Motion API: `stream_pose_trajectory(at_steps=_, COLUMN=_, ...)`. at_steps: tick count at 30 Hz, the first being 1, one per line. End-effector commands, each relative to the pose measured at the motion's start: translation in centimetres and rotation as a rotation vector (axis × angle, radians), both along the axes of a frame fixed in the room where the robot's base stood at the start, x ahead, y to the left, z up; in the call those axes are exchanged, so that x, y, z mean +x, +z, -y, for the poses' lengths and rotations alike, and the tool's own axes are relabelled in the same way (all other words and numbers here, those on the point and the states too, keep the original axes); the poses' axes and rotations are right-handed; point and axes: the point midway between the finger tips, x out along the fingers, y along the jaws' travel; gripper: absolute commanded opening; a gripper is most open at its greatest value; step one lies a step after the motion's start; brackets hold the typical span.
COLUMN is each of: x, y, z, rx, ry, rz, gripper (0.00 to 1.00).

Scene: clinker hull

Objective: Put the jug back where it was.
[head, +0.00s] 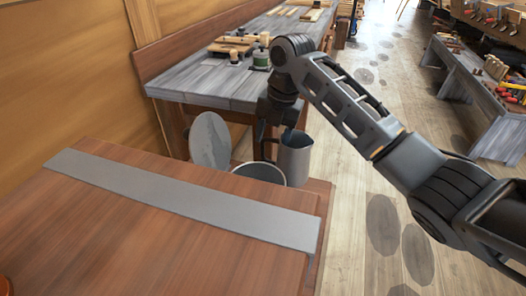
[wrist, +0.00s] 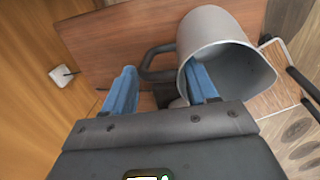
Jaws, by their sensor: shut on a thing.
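The grey metal jug (head: 296,155) is held upright or nearly so at the far right end of the wooden surface in the head view. In the wrist view the jug (wrist: 212,38) shows its open mouth and spout, with its dark handle (wrist: 150,62) to the left. My gripper (head: 266,142) is shut on the jug at its handle side. The blue fingers of my gripper (wrist: 162,88) show on either side of the handle; the exact contact is hidden. The jug's base is partly hidden by a round pot in the head view.
The round grey pot (head: 258,170) stands just left of and below the jug, with a raised round lid (head: 210,141) behind it. A wooden top (head: 120,225) with a grey strip (head: 185,195) lies in front. A workbench (head: 215,85) with tins and wood pieces stands behind. Open floor (head: 365,220) lies right.

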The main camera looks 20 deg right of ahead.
Motion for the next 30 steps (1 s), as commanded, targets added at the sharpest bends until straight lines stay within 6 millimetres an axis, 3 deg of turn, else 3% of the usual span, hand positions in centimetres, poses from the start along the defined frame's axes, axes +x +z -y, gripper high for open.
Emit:
stream_pose_trajectory(at_steps=3, x=0.8, y=-0.9, z=-1.5, rx=-0.001, ry=0.0, rz=-0.002, gripper=0.0)
stream_pose_trajectory(at_steps=8, x=1.2, y=-1.6, z=-2.3, rx=-0.001, ry=-0.001, rz=-0.001, gripper=0.0)
stream_pose_trajectory(at_steps=19, x=1.2, y=-5.3, z=-2.3, rx=0.0, ry=-0.002, rz=-0.002, gripper=0.0)
stream_pose_trajectory(at_steps=30, x=1.3, y=-5.9, z=-2.3, rx=0.0, ry=-0.001, rz=0.001, gripper=0.0)
